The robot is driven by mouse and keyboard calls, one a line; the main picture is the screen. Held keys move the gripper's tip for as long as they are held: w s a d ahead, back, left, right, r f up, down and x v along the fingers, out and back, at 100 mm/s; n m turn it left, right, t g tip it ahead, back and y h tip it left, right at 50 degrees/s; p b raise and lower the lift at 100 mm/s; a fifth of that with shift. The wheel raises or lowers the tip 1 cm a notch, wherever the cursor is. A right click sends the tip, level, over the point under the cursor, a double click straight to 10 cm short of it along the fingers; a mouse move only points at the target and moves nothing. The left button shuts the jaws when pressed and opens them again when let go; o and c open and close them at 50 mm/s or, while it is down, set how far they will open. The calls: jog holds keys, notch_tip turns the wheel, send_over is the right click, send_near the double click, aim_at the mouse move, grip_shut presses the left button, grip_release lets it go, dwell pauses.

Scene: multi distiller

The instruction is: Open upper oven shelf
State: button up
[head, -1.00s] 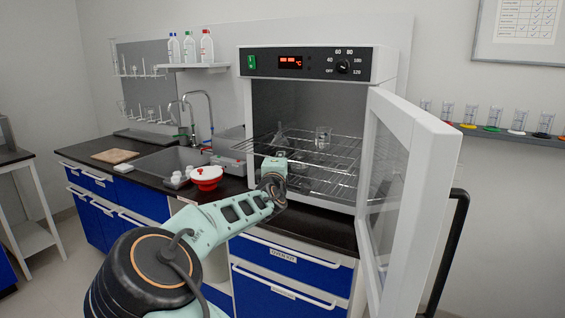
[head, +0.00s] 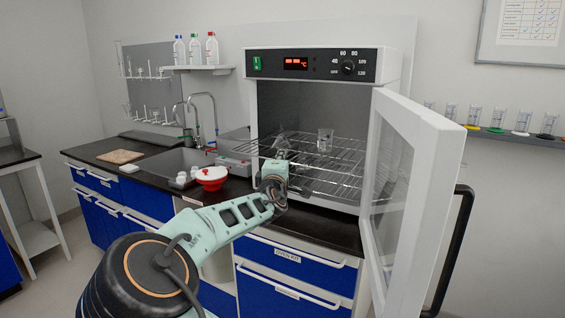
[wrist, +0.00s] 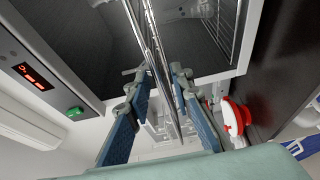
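The oven (head: 320,65) stands on the counter with its glass door (head: 410,200) swung open to the right. The upper shelf (head: 345,150), a wire rack, sticks out past the oven front and bears glassware, including a beaker (head: 325,140). My gripper (head: 278,160) is at the front of this shelf, partly hidden by its own wrist in the head view. In the wrist view my gripper (wrist: 158,75) has its two fingers apart, with the rack's metal wires (wrist: 153,45) seen edge-on between them. I cannot tell whether the pads touch the wires.
A lower wire rack (head: 335,187) lies beneath. A red and white container (head: 211,178) and small white items stand left of my arm by the sink (head: 172,163). The open door bounds the right side. Blue drawers (head: 290,265) are below the counter.

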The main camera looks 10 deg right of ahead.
jog(key=v, duration=1.2)
dwell(0.4)
